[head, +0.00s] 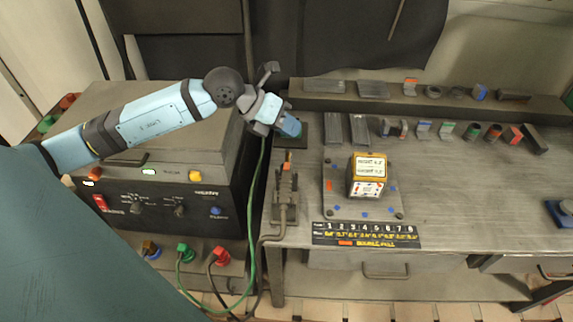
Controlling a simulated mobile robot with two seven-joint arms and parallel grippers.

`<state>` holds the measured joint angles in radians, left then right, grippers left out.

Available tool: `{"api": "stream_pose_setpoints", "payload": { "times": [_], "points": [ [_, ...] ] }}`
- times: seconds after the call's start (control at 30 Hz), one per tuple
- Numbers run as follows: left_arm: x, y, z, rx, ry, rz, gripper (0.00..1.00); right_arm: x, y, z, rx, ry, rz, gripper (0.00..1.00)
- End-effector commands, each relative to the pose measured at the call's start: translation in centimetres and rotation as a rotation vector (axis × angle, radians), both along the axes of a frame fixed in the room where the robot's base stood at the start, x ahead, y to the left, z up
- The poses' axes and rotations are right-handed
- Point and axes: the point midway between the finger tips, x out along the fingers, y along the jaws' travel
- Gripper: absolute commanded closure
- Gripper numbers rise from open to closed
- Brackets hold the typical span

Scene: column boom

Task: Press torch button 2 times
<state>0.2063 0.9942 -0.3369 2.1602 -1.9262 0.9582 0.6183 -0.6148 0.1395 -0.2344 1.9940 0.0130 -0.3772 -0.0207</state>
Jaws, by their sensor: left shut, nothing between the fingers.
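A torch (286,187) stands on a small plate at the left front of the metal workbench, with a small orange part (287,167) near its top. I cannot tell for sure if that orange part is its button. My left gripper (291,128) comes in from the left, above and behind the torch, near the bench's back left corner. It is shut and empty, and in the picture it is apart from the orange part. My right gripper is not in view.
A black welding machine (150,215) with knobs stands left of the bench. A green cable (257,215) hangs between them. A labelled box (367,175) sits on a plate right of the torch. Several small parts line the back. The bench's right middle (465,205) is clear.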

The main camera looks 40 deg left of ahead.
Motion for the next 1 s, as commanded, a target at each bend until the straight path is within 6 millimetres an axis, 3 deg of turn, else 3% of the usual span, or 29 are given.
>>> {"api": "stream_pose_setpoints", "payload": {
  "times": [0.17,0.63,1.0],
  "points": [
    [0.3,1.4,-0.3,0.073,0.014,0.017,1.00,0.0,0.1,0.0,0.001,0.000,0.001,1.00],
    [0.3,1.3,-0.9,0.072,0.014,0.015,1.00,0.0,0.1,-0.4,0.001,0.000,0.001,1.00],
    [0.3,1.3,-5.2,0.070,0.015,0.016,1.00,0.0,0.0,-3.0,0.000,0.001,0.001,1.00]
  ]
}}
